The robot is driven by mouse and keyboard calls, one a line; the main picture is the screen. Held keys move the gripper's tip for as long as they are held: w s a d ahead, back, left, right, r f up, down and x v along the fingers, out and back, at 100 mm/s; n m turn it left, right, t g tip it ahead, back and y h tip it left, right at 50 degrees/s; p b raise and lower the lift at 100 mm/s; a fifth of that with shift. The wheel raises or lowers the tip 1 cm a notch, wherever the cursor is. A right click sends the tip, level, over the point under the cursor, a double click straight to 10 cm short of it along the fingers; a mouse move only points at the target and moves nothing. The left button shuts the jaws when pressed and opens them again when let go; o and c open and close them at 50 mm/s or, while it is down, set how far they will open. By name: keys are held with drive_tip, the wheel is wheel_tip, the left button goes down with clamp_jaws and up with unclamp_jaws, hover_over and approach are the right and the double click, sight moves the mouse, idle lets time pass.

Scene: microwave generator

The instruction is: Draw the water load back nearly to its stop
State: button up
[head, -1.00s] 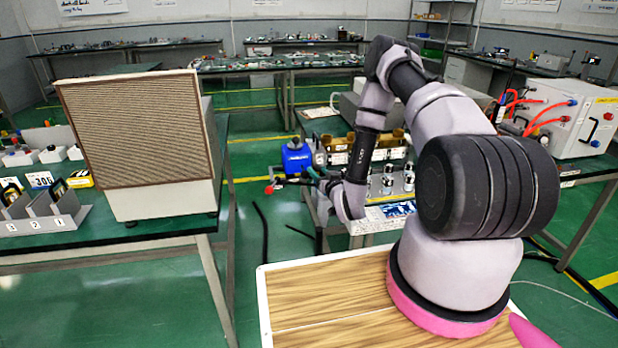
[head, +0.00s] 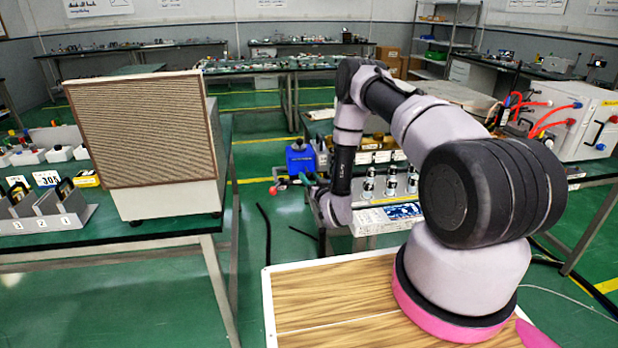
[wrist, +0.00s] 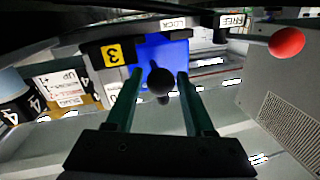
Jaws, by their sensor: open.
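The water load appears to be the blue block (head: 300,158) at the left end of the bench apparatus; its blue face (wrist: 161,52) is straight ahead in the wrist view. A black ball knob (wrist: 161,82) stands in front of the blue face. My gripper (wrist: 158,78) is open, with one teal finger on each side of the knob; I see gaps and no clear contact. In the head view my gripper (head: 303,181) is small, beside the blue block and partly hidden by my wrist. A red ball lever (wrist: 286,42) is to the right, near LOCK and FREE labels.
A yellow "3" label (wrist: 112,53) and a dark-topped cylinder (wrist: 14,98) lie left of the knob in the wrist view. A large mesh-fronted box (head: 150,130) stands on the left bench.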

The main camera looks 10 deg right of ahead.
drive_tip(key=shift+w, duration=0.35)
drive_tip(key=shift+a, duration=0.1)
clamp_jaws()
idle(1.1)
